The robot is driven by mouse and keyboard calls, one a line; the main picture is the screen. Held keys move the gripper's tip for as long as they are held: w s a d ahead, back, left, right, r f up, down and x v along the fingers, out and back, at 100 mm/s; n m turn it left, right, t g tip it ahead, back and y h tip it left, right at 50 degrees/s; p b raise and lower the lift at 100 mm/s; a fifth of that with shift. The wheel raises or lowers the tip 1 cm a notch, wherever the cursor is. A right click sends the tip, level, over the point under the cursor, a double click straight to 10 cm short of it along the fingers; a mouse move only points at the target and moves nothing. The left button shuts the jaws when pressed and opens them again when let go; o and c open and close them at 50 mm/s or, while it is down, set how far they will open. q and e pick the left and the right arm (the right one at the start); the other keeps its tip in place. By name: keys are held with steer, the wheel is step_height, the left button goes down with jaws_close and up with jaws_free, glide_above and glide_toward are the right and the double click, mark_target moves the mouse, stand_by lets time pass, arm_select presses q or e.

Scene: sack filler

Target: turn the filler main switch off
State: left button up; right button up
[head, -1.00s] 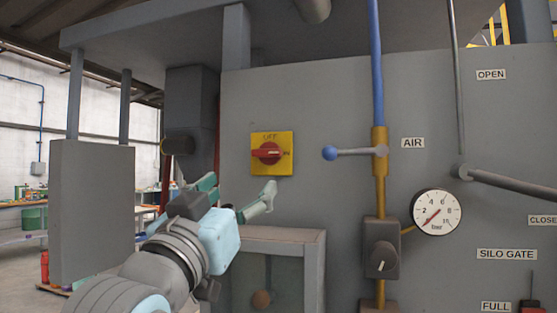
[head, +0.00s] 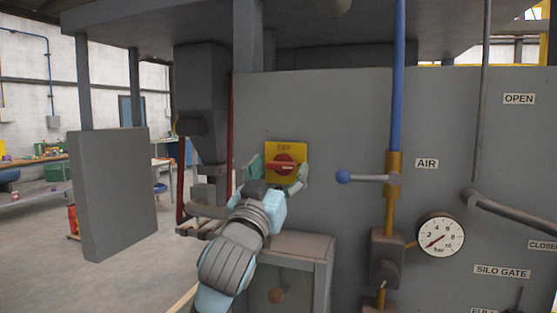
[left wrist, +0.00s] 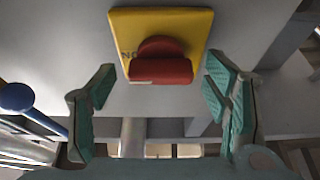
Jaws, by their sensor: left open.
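The main switch is a yellow plate (head: 297,149) with a red rotary knob (head: 284,162) on the grey panel. OFF is lettered above the knob, and its handle lies level, pointing toward the ON side. In the left wrist view, the red knob (left wrist: 160,66) and yellow plate show upside down, with ON lettered at the left. My left gripper (head: 277,171) is open in front of the switch. In the left wrist view, its green-padded fingers (left wrist: 160,100) stand on either side of the knob, apart from it. The head view hides part of the plate's lower left behind the gripper.
A blue-knobbed air lever (head: 343,176) sticks out right of the switch, beside a blue and brass pipe (head: 397,90). A pressure gauge (head: 441,235) is lower right. A grey box-shaped ledge (head: 300,249) stands below the switch.

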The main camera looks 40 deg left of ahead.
arm_select(q)
steer(key=shift+w+a, duration=0.1)
steer(key=shift+w, duration=0.1)
steer(key=shift+s, duration=0.1)
steer(key=shift+c, duration=1.2)
steer(key=c, duration=0.9)
